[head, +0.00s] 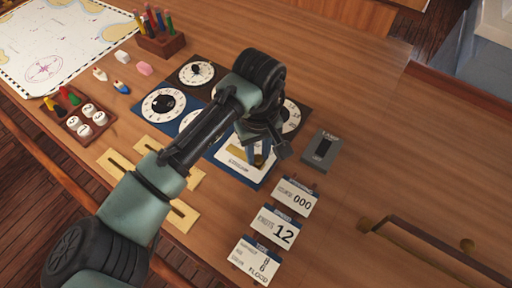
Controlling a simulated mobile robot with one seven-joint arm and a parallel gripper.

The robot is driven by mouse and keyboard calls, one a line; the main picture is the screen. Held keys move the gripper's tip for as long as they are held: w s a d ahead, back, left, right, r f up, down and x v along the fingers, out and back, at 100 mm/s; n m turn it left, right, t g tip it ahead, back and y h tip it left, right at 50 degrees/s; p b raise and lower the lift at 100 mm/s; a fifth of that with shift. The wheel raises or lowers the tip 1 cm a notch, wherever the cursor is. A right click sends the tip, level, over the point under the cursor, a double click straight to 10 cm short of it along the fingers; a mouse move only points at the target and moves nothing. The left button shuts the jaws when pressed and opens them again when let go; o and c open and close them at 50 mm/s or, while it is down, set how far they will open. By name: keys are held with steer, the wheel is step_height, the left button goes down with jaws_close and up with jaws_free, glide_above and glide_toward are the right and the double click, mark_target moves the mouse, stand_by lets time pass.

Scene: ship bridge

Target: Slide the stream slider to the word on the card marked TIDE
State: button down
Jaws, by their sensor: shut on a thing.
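The stream slider panel (236,166) is a white plate with a tan strip on a blue board, at the middle of the head view. My gripper (261,158) points down at its right part and is shut on what appears to be the slider's knob, which the fingers mostly hide. The slider's end words are too small or covered to read. The lowest of the white cards (256,262) at the front appears to be the TIDE card. It seems to read FLOOD at its bottom; its small print is blurred.
Dials such as the white one (163,105) surround the panel. Tan slotted plates (155,140) are at left. The desk at right is mostly clear.

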mark_target(258, 157)
steer(key=c, duration=0.7)
jaws_free()
steer(key=shift+o, duration=0.2)
steer(key=shift+r, duration=0.1)
step_height(258, 157, up, 13)
